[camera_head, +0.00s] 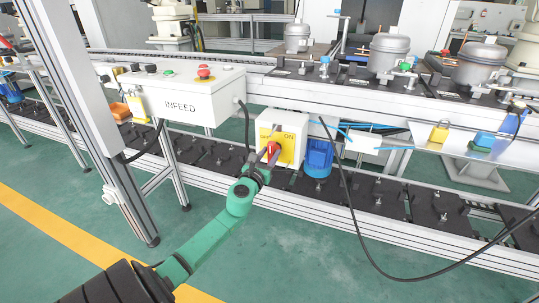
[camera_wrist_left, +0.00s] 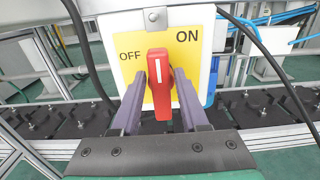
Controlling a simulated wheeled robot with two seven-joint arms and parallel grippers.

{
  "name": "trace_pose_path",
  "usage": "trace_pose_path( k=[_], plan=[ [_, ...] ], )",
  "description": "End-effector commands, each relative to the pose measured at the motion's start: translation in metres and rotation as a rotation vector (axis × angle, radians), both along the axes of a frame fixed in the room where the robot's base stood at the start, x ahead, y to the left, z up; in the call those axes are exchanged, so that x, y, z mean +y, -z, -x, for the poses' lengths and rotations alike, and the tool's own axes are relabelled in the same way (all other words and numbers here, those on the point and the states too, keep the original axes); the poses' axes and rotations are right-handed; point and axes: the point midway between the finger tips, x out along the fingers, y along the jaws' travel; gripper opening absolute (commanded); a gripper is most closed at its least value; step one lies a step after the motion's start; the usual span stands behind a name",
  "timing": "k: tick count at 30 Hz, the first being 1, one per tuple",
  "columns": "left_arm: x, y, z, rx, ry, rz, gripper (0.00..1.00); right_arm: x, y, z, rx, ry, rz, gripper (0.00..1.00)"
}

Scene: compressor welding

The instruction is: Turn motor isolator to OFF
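The motor isolator (camera_head: 291,133) is a box with a yellow plate on the front of the conveyor frame. In the left wrist view its yellow plate (camera_wrist_left: 133,70) reads OFF at upper left and ON at upper right. Its red handle (camera_wrist_left: 159,84) stands nearly upright, with a white line pointing up between the two words. My left gripper (camera_head: 268,157) is at the handle, with its purple fingers (camera_wrist_left: 162,95) on either side of it. The fingers are apart, with gaps beside the lower handle; contact at the tips is unclear. My right gripper is not in view.
A white INFEED box (camera_head: 183,96) with buttons stands left of the isolator. A blue motor (camera_head: 318,158) sits just to its right. A black cable (camera_head: 352,215) hangs across the front. A yellow padlock (camera_head: 439,132) is on a shelf at the right.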

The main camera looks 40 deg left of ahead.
Motion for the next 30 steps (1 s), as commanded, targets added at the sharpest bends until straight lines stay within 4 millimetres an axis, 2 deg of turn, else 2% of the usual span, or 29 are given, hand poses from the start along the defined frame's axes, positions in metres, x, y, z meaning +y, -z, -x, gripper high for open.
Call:
trace_pose_path(
  k=[14,30],
  plan=[
    [0.002,0.001,0.001,-0.041,-0.001,0.116,0.00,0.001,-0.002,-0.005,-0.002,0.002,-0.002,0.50],
    [0.008,0.004,0.003,-0.196,-0.001,0.566,0.00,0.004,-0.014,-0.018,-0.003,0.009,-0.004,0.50]
  ],
)
